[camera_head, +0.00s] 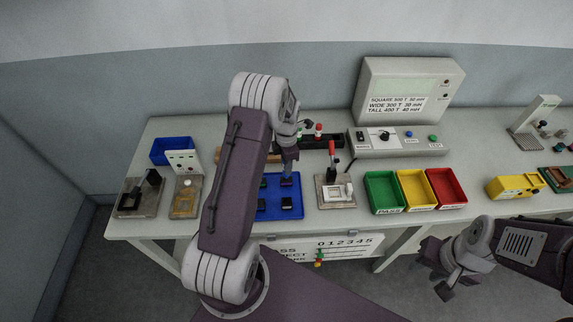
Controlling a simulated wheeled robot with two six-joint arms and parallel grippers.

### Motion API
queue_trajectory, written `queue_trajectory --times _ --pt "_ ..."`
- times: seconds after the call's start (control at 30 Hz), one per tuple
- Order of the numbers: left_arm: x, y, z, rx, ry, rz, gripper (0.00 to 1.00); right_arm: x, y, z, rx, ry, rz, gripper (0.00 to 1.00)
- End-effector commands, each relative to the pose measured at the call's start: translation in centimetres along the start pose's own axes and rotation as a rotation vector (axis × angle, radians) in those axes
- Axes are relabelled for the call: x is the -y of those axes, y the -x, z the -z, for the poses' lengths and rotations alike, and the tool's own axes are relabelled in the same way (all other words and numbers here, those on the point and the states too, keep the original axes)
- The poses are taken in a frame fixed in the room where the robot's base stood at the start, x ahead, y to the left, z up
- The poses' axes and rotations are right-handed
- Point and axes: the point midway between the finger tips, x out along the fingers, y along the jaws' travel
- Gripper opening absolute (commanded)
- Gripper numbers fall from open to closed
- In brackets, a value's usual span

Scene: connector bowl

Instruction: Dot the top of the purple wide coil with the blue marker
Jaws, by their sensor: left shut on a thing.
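My left arm covers the tray's left part. I cannot tell which coil is the purple wide one. My right gripper (440,273) is open and empty, in front of the table on the right.
A red-handled press (333,180) stands right of the tray. Green (384,192), yellow (418,188) and red (447,187) bins sit further right. A tester (410,90) stands behind. Fixtures (185,185) stand at left.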

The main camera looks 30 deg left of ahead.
Motion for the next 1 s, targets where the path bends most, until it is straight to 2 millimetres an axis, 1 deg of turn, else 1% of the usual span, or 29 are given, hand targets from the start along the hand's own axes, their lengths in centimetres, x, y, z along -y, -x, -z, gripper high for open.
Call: queue_trajectory --times 0.8,1.0 --pt "0.01 -0.99 0.00 0.000 0.000 0.000 0.00 -0.01 -0.65 -0.07 0.000 0.000 0.000 0.36" --pt "0.01 -0.98 0.00 0.000 0.000 0.000 0.00 -0.01 -0.63 -0.06 0.000 0.000 0.000 0.36"
